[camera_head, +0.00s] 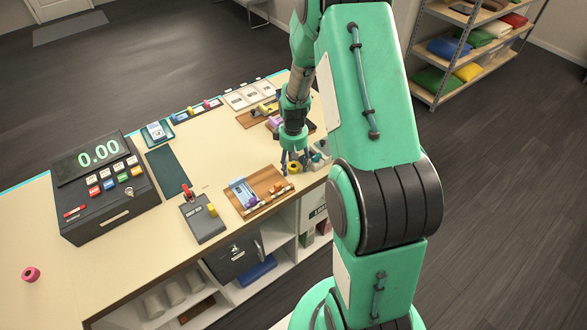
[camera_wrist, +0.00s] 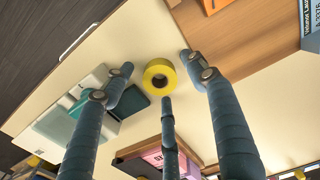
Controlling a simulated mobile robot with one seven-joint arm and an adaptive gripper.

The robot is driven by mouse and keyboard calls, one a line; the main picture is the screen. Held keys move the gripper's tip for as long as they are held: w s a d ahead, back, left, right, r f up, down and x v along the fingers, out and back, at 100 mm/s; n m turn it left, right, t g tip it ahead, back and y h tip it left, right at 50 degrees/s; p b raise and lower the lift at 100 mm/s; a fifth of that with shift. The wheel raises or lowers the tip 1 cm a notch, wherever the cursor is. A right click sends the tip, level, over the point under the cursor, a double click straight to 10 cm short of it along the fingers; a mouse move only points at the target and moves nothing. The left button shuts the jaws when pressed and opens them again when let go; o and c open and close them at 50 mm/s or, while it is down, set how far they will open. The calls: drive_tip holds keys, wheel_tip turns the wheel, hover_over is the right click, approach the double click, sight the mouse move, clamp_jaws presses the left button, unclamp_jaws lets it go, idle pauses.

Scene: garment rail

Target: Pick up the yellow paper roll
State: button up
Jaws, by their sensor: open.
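The yellow paper roll (camera_wrist: 160,76) lies on the cream counter (camera_wrist: 215,105), with its dark core facing the wrist camera. It also shows in the head view as a small yellow ring (camera_head: 294,167) just under my fingers. My gripper (camera_wrist: 160,78) is open and empty, its dark jointed fingers spread around the roll. In the wrist view one finger is to the left, one to the right, and one tip is close below the roll. In the head view my gripper (camera_head: 292,168) points down at the counter's right end. Whether a finger touches the roll cannot be told.
A grey and teal device (camera_wrist: 82,105) stands beside the roll. A wooden tray (camera_head: 259,190) with small items lies to the left in the head view. A cash register (camera_head: 103,190) and pink roll (camera_head: 31,274) are farther left. The counter edge is close to the roll.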

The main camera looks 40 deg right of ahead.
sight(294, 166)
drive_tip(key=shift+c, duration=0.5)
drive_tip(key=c, duration=1)
drive_tip(key=shift+r, duration=0.15)
drive_tip(key=shift+r, duration=0.8)
wheel_tip(294, 166, up, 2)
drive_tip(key=shift+r, duration=0.1)
drive_tip(key=s+a, duration=0.2)
drive_tip(key=s, duration=0.3)
drive_tip(key=s+a, duration=0.2)
drive_tip(key=s, duration=0.3)
drive_tip(key=s+a+r, duration=0.1)
drive_tip(key=s+a, duration=0.1)
drive_tip(key=s, duration=0.2)
drive_tip(key=shift+s, duration=0.4)
